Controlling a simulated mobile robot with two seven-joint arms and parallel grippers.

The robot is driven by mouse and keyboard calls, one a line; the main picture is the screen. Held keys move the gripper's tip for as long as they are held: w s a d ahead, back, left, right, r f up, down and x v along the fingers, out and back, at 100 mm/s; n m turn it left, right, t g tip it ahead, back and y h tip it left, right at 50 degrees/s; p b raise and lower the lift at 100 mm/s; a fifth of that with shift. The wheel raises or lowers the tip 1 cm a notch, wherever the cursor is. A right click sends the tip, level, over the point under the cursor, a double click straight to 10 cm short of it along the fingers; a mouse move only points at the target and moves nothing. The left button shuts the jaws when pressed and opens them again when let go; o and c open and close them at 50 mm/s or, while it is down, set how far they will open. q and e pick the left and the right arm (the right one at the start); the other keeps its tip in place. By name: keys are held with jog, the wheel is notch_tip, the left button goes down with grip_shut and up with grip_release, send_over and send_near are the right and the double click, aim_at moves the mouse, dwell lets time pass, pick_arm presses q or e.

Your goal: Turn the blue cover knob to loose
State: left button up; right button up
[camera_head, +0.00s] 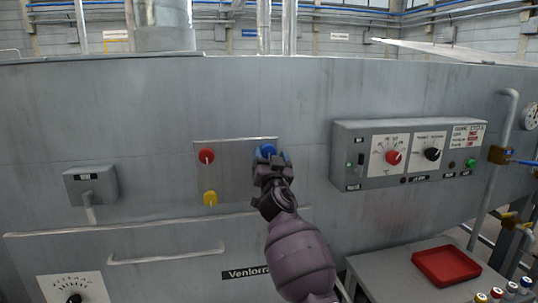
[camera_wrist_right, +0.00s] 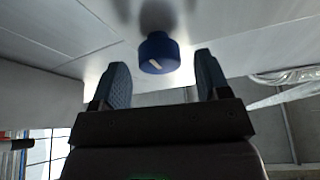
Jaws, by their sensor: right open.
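The blue cover knob (camera_head: 266,151) is on the grey panel of the large machine, right of a red knob. In the right wrist view the blue knob (camera_wrist_right: 158,54) shows a white mark on its face. My right gripper (camera_head: 268,163) is in front of the blue knob and partly hides it in the head view. In the right wrist view the two fingers of my right gripper (camera_wrist_right: 160,82) are apart, with the knob ahead between them and a gap on each side. I cannot tell if the fingertips reach past the knob's face. My left gripper is not in view.
A red knob (camera_head: 206,156) and a yellow knob (camera_head: 210,198) share the panel (camera_head: 236,180). A control box (camera_head: 408,152) with dials sticks out to the right. A handle bar (camera_head: 166,257) runs below. A red tray (camera_head: 446,265) lies on a table at lower right.

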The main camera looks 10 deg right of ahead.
jog(key=shift+x, duration=0.85)
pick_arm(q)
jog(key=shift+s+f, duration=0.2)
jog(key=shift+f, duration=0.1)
pick_arm(e)
jog(key=shift+w, duration=0.1)
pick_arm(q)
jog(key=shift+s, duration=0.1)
pick_arm(e)
jog(key=shift+c, duration=0.3)
jog(key=c, duration=0.9)
jog(key=shift+o, duration=0.2)
